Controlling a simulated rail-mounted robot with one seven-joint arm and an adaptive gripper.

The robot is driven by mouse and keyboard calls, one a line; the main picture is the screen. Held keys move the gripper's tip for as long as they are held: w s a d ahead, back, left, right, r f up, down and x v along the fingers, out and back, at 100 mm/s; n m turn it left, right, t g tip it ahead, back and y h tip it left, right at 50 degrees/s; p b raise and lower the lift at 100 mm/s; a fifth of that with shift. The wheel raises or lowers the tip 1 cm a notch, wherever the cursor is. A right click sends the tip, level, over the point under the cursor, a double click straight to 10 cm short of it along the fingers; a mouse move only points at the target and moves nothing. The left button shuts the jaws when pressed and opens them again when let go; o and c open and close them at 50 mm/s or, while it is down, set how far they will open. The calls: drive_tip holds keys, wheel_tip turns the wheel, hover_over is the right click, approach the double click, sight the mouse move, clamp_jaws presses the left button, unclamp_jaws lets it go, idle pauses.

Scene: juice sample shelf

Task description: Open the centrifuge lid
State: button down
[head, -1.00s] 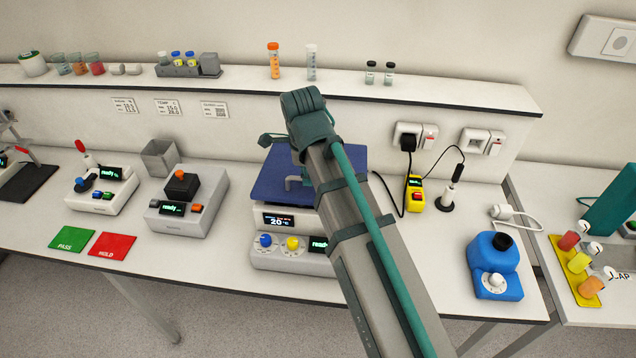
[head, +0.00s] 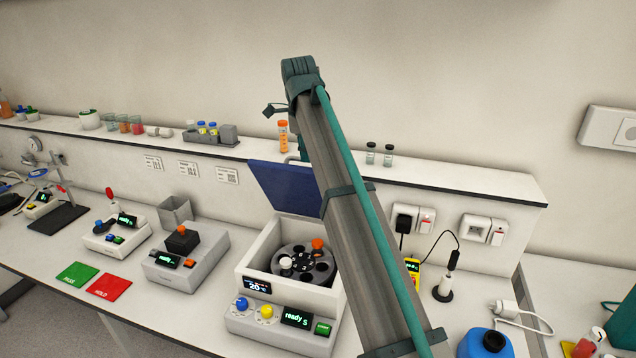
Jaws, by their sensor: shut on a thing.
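The centrifuge (head: 290,328) is a pale box with a display, a blue knob, a yellow knob and a green "ready" screen on its front. Its dark blue lid (head: 285,188) stands raised and tilted back at the rear edge. The round dark rotor (head: 303,265) shows inside, with a white-capped tube (head: 286,263) and an orange-capped tube (head: 318,245). My gripper (head: 302,152) is at the lid's top edge, shut on the lid handle; my arm hides most of it and the lid's right part.
A grey device with a black block (head: 182,240) stands left of the centrifuge. The shelf behind holds an orange-capped tube (head: 283,136) and small vials (head: 380,154) close to my arm. A blue bottle-like device (head: 487,343) is at the lower right.

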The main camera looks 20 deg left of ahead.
drive_tip(key=w+d+f+b, duration=0.1)
drive_tip(key=w+b, duration=0.2)
drive_tip(key=w, duration=1)
drive_tip(key=shift+w+d+f, duration=0.15)
drive_tip(key=shift+f, duration=0.15)
drive_tip(key=c, duration=1.2)
unclamp_jaws()
drive_tip(key=v, duration=1.2)
drive_tip(key=shift+w+a+r, duration=0.2)
drive_tip(key=shift+w+a, duration=0.05)
drive_tip(key=shift+w, duration=0.15)
